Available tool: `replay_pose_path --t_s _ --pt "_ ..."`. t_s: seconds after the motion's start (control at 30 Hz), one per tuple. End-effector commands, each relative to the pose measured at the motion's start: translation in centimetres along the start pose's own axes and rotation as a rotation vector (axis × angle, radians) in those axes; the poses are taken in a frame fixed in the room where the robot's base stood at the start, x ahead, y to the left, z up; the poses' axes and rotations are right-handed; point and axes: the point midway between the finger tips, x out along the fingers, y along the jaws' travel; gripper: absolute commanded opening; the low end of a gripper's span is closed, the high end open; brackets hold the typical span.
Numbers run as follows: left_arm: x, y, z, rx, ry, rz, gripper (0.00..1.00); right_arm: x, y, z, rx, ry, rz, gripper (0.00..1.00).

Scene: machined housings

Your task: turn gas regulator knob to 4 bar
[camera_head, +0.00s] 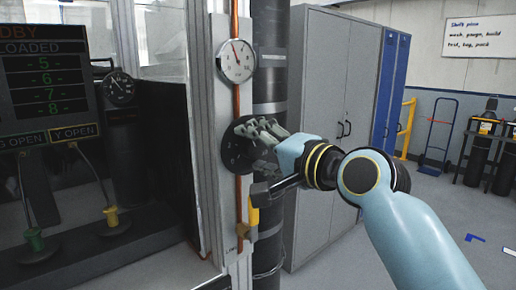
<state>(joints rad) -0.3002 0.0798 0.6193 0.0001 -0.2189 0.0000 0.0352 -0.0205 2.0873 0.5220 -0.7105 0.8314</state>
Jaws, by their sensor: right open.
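A round white pressure gauge (237,61) with a red needle pointing up and slightly left is mounted on a pale vertical panel. Its numbers are too small to read. Below it a dark round knob or disc (233,156) sits on the same panel. My right gripper (258,131) is open, its fingers in front of the disc's upper right part and hiding some of it. I cannot tell whether the fingers touch it. My left gripper is not in view.
A copper pipe (238,108) runs down the panel to a brass fitting (247,233). A dark cylinder (269,80) and grey cabinet (330,75) stand behind. A machine with a display (48,85) is at left. Open floor lies at right.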

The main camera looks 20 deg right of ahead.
Motion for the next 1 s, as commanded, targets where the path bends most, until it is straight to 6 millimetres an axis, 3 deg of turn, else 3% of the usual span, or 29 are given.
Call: replay_pose_path --t_s 0.17,0.6,0.77,1.0 --pt "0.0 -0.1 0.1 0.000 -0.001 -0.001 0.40 -1.6 0.1 0.0 -0.003 0.000 0.002 0.62" --pt "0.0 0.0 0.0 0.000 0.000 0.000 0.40 -10.6 0.2 0.0 -0.006 -0.002 0.005 0.62" --pt "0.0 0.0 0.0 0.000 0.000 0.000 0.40 -11.8 0.1 0.0 -0.001 -0.001 0.002 0.62" --pt "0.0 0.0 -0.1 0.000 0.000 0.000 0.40 -12.0 0.1 0.0 0.000 0.000 0.001 0.62"
